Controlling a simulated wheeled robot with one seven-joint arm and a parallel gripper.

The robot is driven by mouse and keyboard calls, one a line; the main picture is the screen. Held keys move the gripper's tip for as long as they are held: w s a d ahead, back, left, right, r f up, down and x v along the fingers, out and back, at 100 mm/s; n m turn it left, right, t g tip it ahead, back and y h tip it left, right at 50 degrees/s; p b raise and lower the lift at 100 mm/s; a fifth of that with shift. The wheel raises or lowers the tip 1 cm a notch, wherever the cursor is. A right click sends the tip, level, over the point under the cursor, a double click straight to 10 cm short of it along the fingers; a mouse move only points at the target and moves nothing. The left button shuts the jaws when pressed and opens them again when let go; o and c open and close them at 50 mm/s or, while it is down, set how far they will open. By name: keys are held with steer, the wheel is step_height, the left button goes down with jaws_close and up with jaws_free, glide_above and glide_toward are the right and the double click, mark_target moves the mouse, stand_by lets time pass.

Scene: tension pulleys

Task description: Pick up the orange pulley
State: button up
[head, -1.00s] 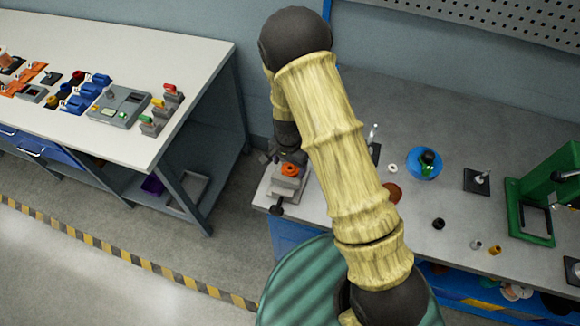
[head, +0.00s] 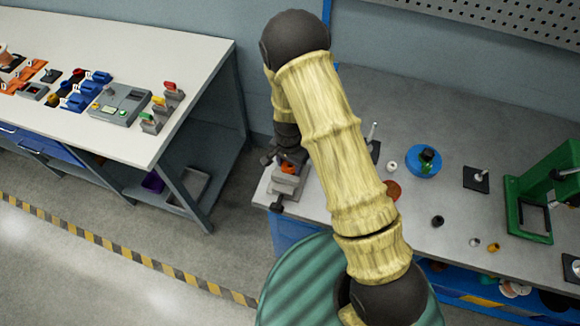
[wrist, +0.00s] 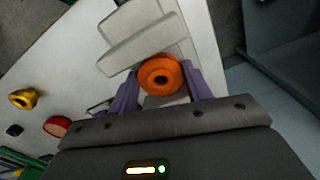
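The orange pulley (head: 288,169) sits at the grey vise-like fixture (head: 285,186) on the left end of the right-hand bench. In the head view my gripper partly covers it. In the wrist view the pulley (wrist: 160,75) shows as a ring with a dark centre hole, between the two purple fingers of my gripper (wrist: 160,80). The fingers stand on either side of it, close to its rim. They look open around it; whether either one touches it is hard to tell. The grey fixture (wrist: 142,42) lies just beyond the pulley.
The right bench (head: 345,92) also holds a blue round part (head: 423,163), a brown-red disc (head: 392,190), a black part (head: 437,221) and a green press (head: 530,205). A white table (head: 60,125) with coloured parts stands to the left, with a floor gap between.

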step_height(320, 180, up, 10)
steer(key=b, duration=0.2)
steer(key=shift+b, duration=0.35)
steer(key=shift+c, duration=0.2)
stand_by(0.6)
